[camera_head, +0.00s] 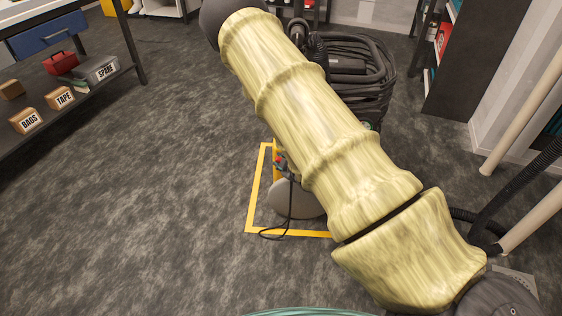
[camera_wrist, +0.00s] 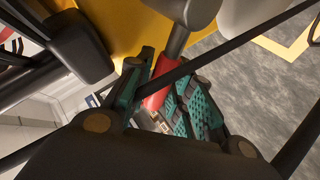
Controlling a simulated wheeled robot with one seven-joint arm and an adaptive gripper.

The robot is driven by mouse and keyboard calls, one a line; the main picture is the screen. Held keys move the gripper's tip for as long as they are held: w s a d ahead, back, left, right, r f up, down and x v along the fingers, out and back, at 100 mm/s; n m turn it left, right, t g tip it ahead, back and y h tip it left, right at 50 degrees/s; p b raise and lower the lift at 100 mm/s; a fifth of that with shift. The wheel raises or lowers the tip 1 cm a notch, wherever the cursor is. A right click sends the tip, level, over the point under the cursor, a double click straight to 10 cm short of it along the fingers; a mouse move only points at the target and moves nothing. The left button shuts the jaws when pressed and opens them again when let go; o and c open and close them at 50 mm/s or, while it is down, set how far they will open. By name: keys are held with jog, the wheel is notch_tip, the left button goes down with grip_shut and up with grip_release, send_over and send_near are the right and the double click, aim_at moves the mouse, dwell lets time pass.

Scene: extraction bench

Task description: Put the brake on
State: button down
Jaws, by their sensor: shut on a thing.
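A red grip (camera_wrist: 158,84) on a thick grey rod, likely the brake lever, sits between the teal-padded fingers of my gripper (camera_wrist: 163,97) in the wrist view. The fingers are shut on the red grip. A dark strap or cable crosses in front and hides part of it. A yellow body (camera_wrist: 128,22) lies behind the rod. In the head view, a small bit of red and teal shows beside the yellow machine (camera_head: 276,147), over a grey round part (camera_head: 297,200). My arm in its cream sleeve hides most of the machine.
A yellow floor outline (camera_head: 256,190) surrounds the machine, with a black cable (camera_head: 275,233) looping onto the floor. A black coiled hose (camera_head: 375,65) stands behind. A shelf with labelled boxes (camera_head: 60,98) is at left. Pale pipes (camera_head: 515,110) stand at right. The left floor is clear.

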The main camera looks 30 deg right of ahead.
jog(key=shift+s+d, duration=0.1)
jog(key=shift+d, duration=0.1)
jog(key=c, duration=1.3)
grip_release()
jog(key=shift+f, duration=0.1)
jog(key=shift+o, duration=0.2)
jog(key=shift+a, duration=0.15)
jog(key=v, duration=1.2)
